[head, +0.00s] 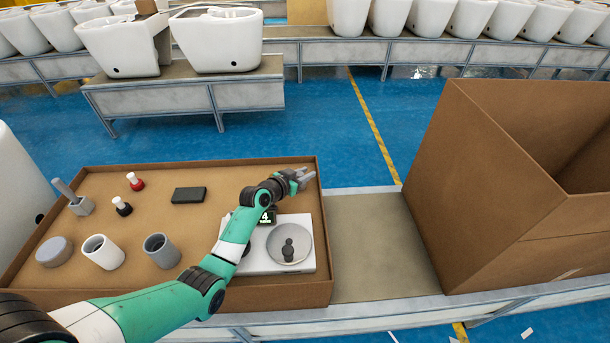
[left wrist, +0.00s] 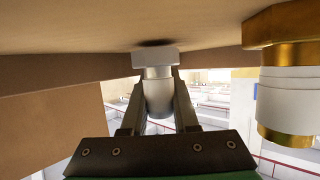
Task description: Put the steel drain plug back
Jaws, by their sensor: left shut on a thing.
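My left gripper (head: 302,177) is above the far right corner of the brown tray (head: 250,300) in the head view. In the left wrist view, its fingers (left wrist: 158,98) are shut on a pale grey steel piece, the drain plug (left wrist: 157,58), with a wide flat head and a narrower rounded body. The head is close to a tan surface with a dark shadow on it; I cannot tell whether they touch. My right gripper is in neither view.
A white scale (head: 255,262) with a round pan (head: 306,242) carries a small dark weight-like piece (head: 288,249). Cups, a black box (head: 189,195) and small bottles stand left. A large carton (head: 500,200) stands right. A gold-and-white cylinder (left wrist: 285,90) is beside the plug.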

